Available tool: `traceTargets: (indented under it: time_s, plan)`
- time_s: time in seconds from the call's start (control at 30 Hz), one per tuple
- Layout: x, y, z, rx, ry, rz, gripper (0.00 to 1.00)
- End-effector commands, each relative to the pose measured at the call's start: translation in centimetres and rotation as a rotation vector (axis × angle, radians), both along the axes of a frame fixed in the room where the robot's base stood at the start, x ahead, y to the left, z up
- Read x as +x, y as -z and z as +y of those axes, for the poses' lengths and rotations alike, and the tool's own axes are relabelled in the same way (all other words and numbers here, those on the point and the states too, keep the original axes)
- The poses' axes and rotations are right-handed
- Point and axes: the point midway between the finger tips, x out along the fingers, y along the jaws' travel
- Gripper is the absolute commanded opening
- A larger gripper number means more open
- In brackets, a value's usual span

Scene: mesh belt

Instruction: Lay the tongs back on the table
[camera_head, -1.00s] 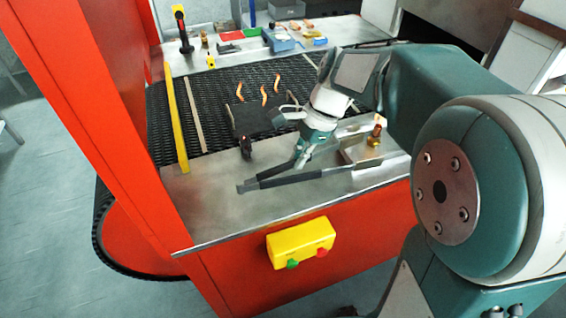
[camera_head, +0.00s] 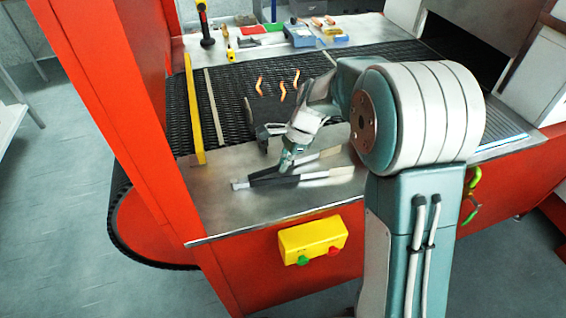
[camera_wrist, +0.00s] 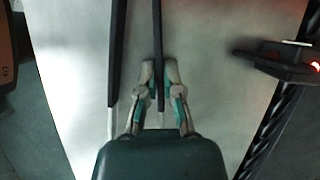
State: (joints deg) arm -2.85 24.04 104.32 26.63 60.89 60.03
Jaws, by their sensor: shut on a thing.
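The tongs (camera_head: 268,181) are long, dark and pale-ended, with two spread arms. They are at the metal table (camera_head: 222,205), low over it or on it; I cannot tell if they touch it. My gripper (camera_head: 286,166) points down at them. In the wrist view, the fingertips (camera_wrist: 158,72) are closed on one dark arm of the tongs, which runs between them. The other arm of the tongs (camera_wrist: 116,60) lies apart to the left. My own arm hides the right part of the table.
A black mesh belt (camera_head: 231,95) lies behind the table, with a yellow bar (camera_head: 194,110) along its left. Wavy orange strips (camera_head: 282,90) lie on the belt area. A black device with a red light (camera_wrist: 290,62) is near the gripper. The front-left table is bare.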

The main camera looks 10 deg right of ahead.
Motion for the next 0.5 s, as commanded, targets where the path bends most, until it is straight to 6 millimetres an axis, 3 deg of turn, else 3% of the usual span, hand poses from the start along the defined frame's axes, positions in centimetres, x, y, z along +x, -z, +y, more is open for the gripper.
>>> traceTargets:
  time_s: [0.23, 0.33, 0.5]
  plan:
    - [0.01, 0.03, -0.01, 0.000, -0.001, -0.001, 0.00]
    - [0.01, 0.06, -0.01, 0.000, -0.001, -0.001, 0.43]
    - [0.01, 0.05, -0.02, 0.000, -0.001, -0.001, 0.43]
